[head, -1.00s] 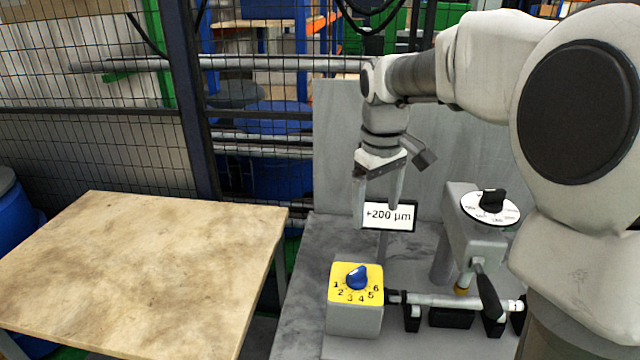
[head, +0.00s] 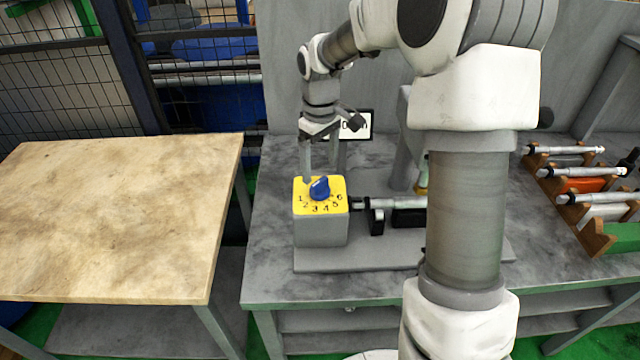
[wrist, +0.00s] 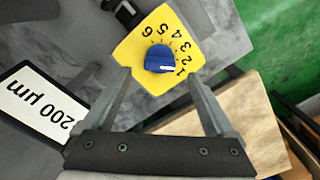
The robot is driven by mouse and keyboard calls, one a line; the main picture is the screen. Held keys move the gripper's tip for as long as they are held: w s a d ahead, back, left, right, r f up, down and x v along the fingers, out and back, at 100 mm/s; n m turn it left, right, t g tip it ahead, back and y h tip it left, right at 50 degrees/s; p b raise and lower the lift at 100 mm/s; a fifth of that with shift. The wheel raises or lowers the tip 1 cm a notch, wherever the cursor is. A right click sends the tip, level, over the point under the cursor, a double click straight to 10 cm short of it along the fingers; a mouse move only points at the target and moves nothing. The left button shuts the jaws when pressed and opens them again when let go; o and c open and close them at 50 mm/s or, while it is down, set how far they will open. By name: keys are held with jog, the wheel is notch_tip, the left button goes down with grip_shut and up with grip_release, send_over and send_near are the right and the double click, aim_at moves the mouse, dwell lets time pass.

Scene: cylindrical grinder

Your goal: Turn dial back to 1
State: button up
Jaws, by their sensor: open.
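The dial is a blue knob (head: 319,187) on a yellow face (head: 301,209) numbered 1 to 6, on top of a grey box (head: 320,233). In the wrist view, the knob (wrist: 158,58) shows a white mark on the side toward the 1. My gripper (head: 320,174) is open and empty, pointing down just above and behind the knob. In the wrist view, the fingertips (wrist: 158,76) are spread on either side of the knob, apart from it. Whether they are level with it I cannot tell.
A display (wrist: 42,104) reading 200 µm stands behind the gripper. A metal shaft (head: 395,203) runs right from the box. My arm hides part of the machine. Wooden racks with gauges (head: 580,172) stand at the right. A bare wooden table (head: 120,210) is at the left.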

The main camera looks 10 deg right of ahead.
aim_at(320, 181)
notch_tip(320, 181, down, 6)
dwell(0.4)
jog(key=c, duration=1.3)
jog(key=shift+m, duration=0.3)
jog(key=shift+r+m+b, duration=0.1)
jog(key=shift+m+b, duration=0.3)
jog(key=shift+m, duration=2.3)
jog(key=o, duration=1.3)
